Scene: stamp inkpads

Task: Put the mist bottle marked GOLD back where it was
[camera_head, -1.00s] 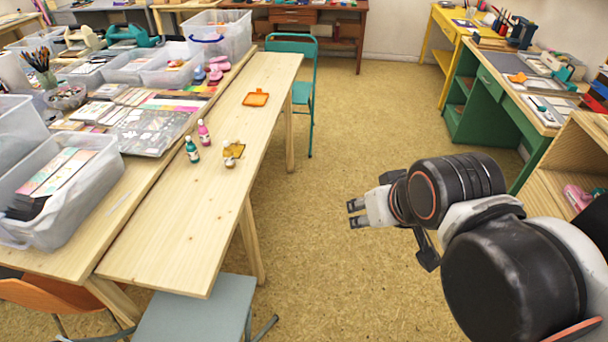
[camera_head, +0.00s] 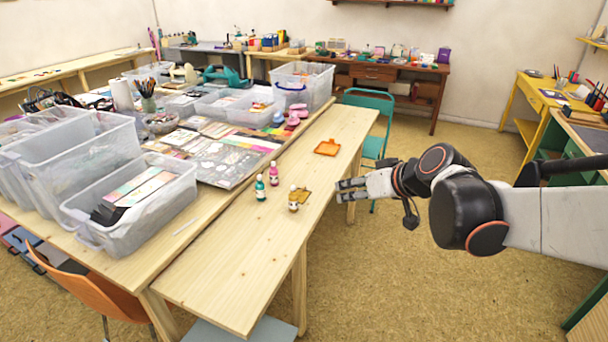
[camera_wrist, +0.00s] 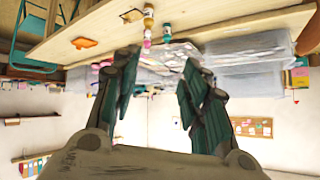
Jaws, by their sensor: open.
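A small gold-amber bottle (camera_head: 293,201) with a pale cap stands on the light wooden table, beside or partly over a flat dark-gold pad (camera_head: 305,195). Its lettering is too small to read. A teal bottle (camera_head: 260,189) and a pink bottle (camera_head: 274,173) stand upright to its left. An orange pad (camera_head: 327,148) lies farther back and also shows in the wrist view (camera_wrist: 84,43). My gripper (camera_head: 338,190) is open and empty, right of the gold bottle by the table's right edge. Its spread fingers show in the wrist view (camera_wrist: 160,60), where the scene is inverted.
Clear plastic bins (camera_head: 130,200) and card sheets (camera_head: 215,155) crowd the left table. A teal chair (camera_head: 372,140) stands beyond my gripper. The near half of the narrow wooden table (camera_head: 235,270) is bare. Open floor (camera_head: 450,280) lies to the right.

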